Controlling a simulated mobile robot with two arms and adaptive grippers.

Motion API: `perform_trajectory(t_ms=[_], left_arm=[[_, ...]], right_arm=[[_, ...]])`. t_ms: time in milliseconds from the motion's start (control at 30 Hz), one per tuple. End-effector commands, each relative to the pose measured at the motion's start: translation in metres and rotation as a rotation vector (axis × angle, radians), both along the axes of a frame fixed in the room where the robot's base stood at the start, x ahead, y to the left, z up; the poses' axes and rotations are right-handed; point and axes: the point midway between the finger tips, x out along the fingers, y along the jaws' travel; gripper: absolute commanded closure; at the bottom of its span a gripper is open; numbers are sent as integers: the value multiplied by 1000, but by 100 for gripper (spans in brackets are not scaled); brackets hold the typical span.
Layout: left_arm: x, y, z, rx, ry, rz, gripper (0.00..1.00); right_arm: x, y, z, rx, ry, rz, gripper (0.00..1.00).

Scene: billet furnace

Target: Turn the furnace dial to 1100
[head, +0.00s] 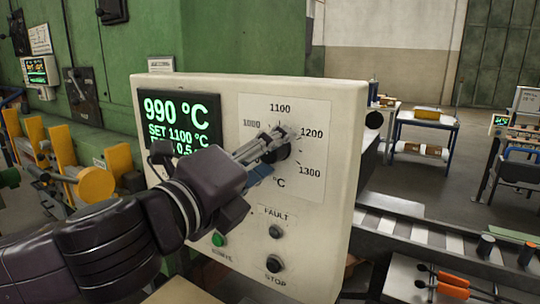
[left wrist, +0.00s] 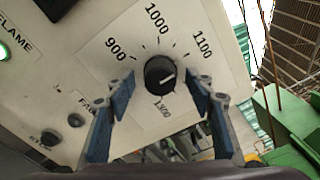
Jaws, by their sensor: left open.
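The round black dial (head: 286,152) sits on a white scale plate on the furnace control panel (head: 345,130). In the left wrist view the dial (left wrist: 160,73) has a white line on its face slanting to the right; 900, 1000, 1100 and 1300 show around it. The right finger covers the scale past 1100. My left gripper (head: 271,152) is at the dial, partly covering it in the head view. Its blue fingers stand open on either side of the dial, with visible gaps in the left wrist view. The display (head: 180,118) reads 990 °C, SET 1100 °C. My right gripper is out of view.
A dark button (head: 275,232) under FAULT, a STOP button (head: 274,263) and a lit green button (head: 218,240) sit below the dial. A conveyor (head: 430,235) runs right of the panel. Tongs with orange handles (head: 448,286) lie at lower right.

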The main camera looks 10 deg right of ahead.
Motion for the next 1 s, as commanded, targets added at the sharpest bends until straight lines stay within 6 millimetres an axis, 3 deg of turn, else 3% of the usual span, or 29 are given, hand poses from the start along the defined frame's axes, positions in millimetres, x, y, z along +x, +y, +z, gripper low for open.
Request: perform_trajectory(t_ms=[500,1000], left_arm=[[-47,49,0,0,0,1,51],[-52,53,-4,-12,18,0,51]], right_arm=[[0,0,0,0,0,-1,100],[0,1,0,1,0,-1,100]])
